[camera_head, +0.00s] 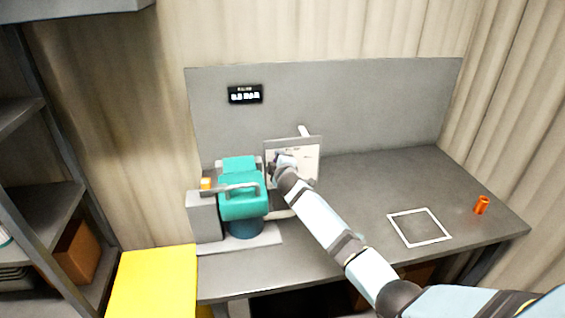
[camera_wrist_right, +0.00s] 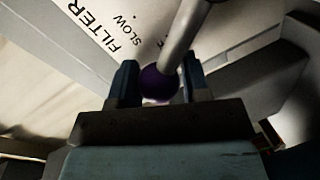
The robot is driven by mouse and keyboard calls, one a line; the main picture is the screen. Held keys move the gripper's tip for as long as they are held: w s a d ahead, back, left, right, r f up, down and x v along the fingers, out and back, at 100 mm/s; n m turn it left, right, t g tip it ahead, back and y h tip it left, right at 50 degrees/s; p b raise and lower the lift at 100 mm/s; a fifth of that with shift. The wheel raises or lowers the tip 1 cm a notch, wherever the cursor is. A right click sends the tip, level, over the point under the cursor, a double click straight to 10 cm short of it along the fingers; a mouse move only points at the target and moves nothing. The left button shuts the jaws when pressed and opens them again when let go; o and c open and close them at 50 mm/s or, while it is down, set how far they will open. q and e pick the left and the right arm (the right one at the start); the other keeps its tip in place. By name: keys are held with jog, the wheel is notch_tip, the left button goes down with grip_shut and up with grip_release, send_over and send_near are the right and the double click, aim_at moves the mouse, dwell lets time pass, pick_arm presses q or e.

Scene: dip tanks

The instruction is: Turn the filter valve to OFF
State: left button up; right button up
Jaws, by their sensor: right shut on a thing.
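The filter valve's white panel (camera_head: 306,164) stands upright on the bench against the grey backboard, right of a teal machine. In the right wrist view the panel (camera_wrist_right: 150,22) shows the words FILTER and SLOW. A grey lever (camera_wrist_right: 186,38) with a purple ball knob (camera_wrist_right: 158,83) crosses in front of it. My right gripper (camera_head: 281,160) is at the panel's left part. In its wrist view the right gripper's fingers (camera_wrist_right: 160,85) are shut on the purple knob, one on each side. The OFF mark is not visible. My left gripper is not in view.
The teal machine (camera_head: 242,200) with a grey handle stands close left of my right gripper. A small black display (camera_head: 245,94) is on the backboard. A white square outline (camera_head: 419,241) and an orange cylinder (camera_head: 481,205) are on the right of the bench. A yellow block (camera_head: 155,280) stands front left.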

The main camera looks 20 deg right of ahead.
jog(key=shift+d+f+n+h, duration=0.1)
jog(key=shift+f+n+h, duration=0.25)
jog(key=shift+n, duration=0.15)
dwell(0.3)
jog(key=o, duration=1.1)
jog(key=shift+o, duration=1)
jog(key=shift+s+a, duration=0.25)
jog(key=shift+a, duration=0.05)
jog(key=v, duration=1.3)
jog(key=shift+s+d+b, duration=0.15)
jog(key=shift+d+b, duration=0.05)
jog(key=shift+b, duration=0.15)
